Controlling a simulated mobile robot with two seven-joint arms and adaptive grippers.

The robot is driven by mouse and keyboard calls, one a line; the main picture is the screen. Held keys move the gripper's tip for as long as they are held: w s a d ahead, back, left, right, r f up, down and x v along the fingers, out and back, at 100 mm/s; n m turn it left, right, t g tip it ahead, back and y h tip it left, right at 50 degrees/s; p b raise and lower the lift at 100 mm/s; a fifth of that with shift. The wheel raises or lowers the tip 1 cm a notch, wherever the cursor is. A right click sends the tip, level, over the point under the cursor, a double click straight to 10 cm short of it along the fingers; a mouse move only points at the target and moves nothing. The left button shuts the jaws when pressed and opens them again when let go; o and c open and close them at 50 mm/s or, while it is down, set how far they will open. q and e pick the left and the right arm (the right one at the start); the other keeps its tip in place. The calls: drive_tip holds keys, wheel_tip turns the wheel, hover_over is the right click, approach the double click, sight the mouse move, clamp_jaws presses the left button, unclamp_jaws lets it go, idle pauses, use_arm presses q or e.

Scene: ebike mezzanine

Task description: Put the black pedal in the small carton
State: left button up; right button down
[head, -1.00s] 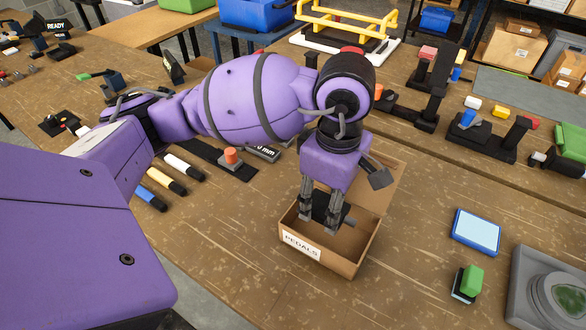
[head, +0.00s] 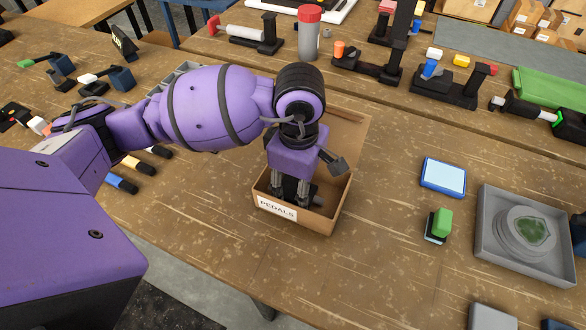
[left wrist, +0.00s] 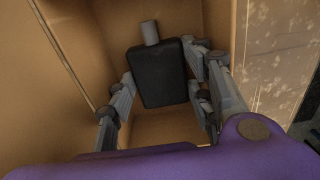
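The small carton (head: 314,221) stands open on the workbench, with a white PEDALS label on its front and a flap raised at the back. My left gripper (head: 291,195) points down inside it. In the left wrist view, the black pedal (left wrist: 160,75) lies between the fingers of the left gripper (left wrist: 164,82), which touch its two sides; its grey spindle stub points up in the picture. Brown carton walls surround it. I cannot tell whether the pedal touches the carton floor. My right gripper is not in view.
A blue-framed pad (head: 443,177), a green-topped block (head: 440,223) and a grey tray with a round part (head: 525,236) lie right of the carton. A red-capped bottle (head: 309,35) and fixtures stand behind. Coloured markers (head: 122,183) lie left. Bench in front is clear.

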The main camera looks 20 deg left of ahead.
use_arm(q)
drive_tip(key=shift+o, duration=0.5)
drive_tip(key=shift+r, duration=0.1)
drive_tip(key=shift+r, duration=0.25)
wheel_tip(320, 180, up, 12)
drive_tip(key=shift+f, duration=0.1)
